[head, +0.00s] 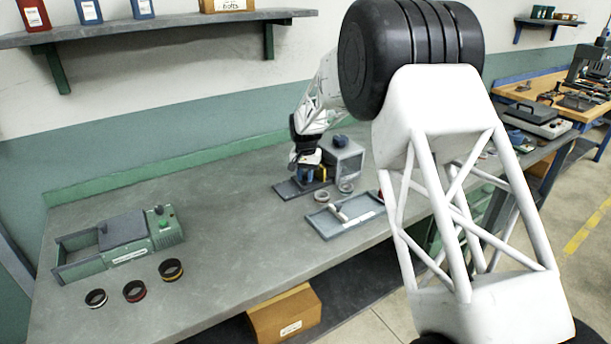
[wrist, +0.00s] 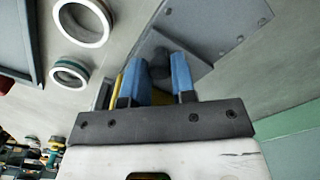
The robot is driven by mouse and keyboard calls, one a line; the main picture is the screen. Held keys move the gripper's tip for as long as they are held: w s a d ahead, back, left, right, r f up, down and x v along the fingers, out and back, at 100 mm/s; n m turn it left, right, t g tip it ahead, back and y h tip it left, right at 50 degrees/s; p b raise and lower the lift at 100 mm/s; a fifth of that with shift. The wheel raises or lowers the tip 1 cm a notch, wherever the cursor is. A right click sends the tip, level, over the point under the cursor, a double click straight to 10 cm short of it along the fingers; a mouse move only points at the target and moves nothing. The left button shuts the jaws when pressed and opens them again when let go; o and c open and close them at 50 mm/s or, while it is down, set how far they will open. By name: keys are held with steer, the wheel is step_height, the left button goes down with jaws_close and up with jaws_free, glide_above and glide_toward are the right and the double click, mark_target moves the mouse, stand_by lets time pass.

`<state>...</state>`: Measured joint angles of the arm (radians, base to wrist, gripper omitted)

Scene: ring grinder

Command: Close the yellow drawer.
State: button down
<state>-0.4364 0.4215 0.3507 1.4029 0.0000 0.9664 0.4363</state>
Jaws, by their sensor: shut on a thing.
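The yellow drawer (head: 322,173) shows only as a small yellow patch at the front of a grey box (head: 345,160) on the bench. In the wrist view a yellow strip (wrist: 129,78) shows beside my left finger. My gripper (head: 307,173) is low at the front of the box, pointing down. In the wrist view the blue fingers of my gripper (wrist: 160,80) stand a little apart, shut on a dark round knob (wrist: 160,63). The fingers hide most of the drawer, and how far out it stands is hard to tell.
A dark base plate (head: 287,191) lies under the box. Rings (head: 322,196) and a shallow tray (head: 322,225) are close by on the right. A green-grey machine (head: 120,240) and several dark rings (head: 135,291) are at the left. The bench between is clear.

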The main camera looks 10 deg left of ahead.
mark_target(315, 181)
steer(key=shift+w+d, duration=1.45)
steer(key=c, duration=0.9)
jaws_free()
steer(key=shift+c, duration=0.2)
steer(key=shift+r, duration=0.1)
step_height(315, 181, up, 8)
steer(key=shift+f, duration=0.2)
steer(key=shift+d, duration=0.1)
